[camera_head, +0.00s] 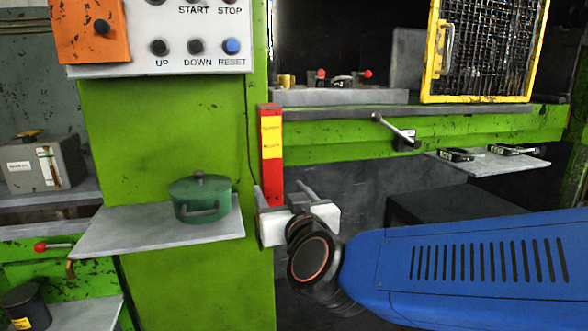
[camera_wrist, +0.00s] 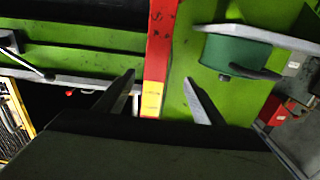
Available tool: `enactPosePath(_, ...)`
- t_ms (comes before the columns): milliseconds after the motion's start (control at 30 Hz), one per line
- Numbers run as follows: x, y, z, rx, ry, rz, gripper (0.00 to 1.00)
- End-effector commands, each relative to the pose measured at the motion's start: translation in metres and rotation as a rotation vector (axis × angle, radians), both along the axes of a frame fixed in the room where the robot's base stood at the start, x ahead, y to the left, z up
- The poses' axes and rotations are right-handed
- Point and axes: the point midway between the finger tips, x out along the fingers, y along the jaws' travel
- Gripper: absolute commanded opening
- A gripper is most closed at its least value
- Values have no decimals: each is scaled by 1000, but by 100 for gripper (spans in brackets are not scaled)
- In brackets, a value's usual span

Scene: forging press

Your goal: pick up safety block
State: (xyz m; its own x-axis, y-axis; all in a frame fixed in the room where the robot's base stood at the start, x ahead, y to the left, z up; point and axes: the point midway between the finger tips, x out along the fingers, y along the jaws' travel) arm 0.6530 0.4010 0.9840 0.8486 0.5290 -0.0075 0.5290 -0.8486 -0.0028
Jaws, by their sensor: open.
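The safety block, a tall red bar with a yellow label (camera_head: 271,150), stands upright against the green press column. Its lower end is hidden by my gripper in the head view. My gripper (camera_head: 281,188) is open in front of its lower part. In the wrist view, which is turned over, the red bar (camera_wrist: 160,45) runs between the two fingers of my gripper (camera_wrist: 160,77), one on each side. The fingers appear apart from the bar. How far they reach past it in depth I cannot tell.
A green lidded pot (camera_head: 201,198) sits on a grey shelf (camera_head: 130,236) left of the block. A button panel (camera_head: 160,45) is above. A lever handle (camera_head: 396,130) sticks out from the press at right. A yellow-framed mesh guard (camera_head: 430,75) stands on the press bed.

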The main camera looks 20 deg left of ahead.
Motion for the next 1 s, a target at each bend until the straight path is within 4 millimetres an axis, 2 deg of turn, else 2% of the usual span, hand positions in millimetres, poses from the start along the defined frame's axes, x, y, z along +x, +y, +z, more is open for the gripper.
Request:
enactPosePath(167,3,8,1,1,-9,-9,62)
enactPosePath(733,84,56,0,0,-8,-9,62)
enactPosePath(1000,102,68,1,2,-8,-7,62)
